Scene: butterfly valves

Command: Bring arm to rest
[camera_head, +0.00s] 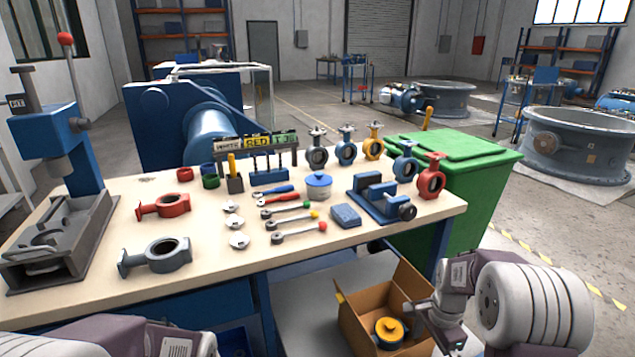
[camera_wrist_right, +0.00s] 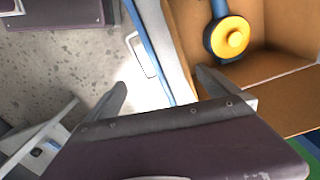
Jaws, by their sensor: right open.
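My right arm (camera_head: 530,305) comes in at the lower right of the head view, bent, with its wrist beside the cardboard box. My right gripper shows in the right wrist view (camera_wrist_right: 163,90), with its two fingers apart and nothing between them. One finger lies near the box edge, the other over the grey floor. My left arm (camera_head: 120,338) shows only as a link at the bottom left. Its gripper is not in view.
The open cardboard box (camera_head: 362,322) holds a yellow-topped part (camera_head: 389,331). The workbench (camera_head: 200,268) bears a blue press (camera_head: 62,140), a blue vise (camera_head: 378,199), wrenches and several valves. A green bin (camera_head: 460,150) stands behind its right end.

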